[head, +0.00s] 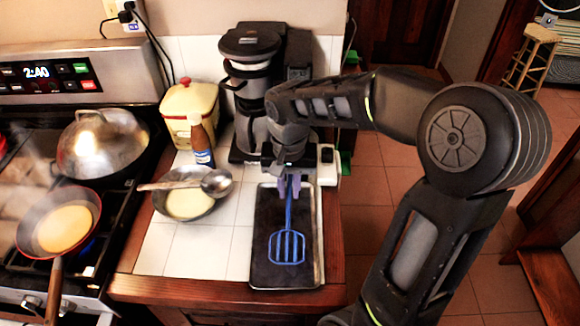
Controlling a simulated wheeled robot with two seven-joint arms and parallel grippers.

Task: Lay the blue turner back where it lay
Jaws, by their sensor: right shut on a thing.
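The blue turner (287,246) has a slotted head that points toward me and a thin handle that runs back to my right gripper. It is over the dark tray (262,270) on the counter; I cannot tell whether its head touches the tray. My right gripper (289,187) is shut on the handle near the tray's far end, and the fingers hide the handle's end. My left gripper is not in view.
A coffee maker (246,85) stands behind the tray. Left of the tray are a bowl (185,204) with a ladle (216,183) across it, a brown bottle (202,146) and a yellow canister (187,103). A pan (60,226) sits on the stove. The counter edge is close right of the tray.

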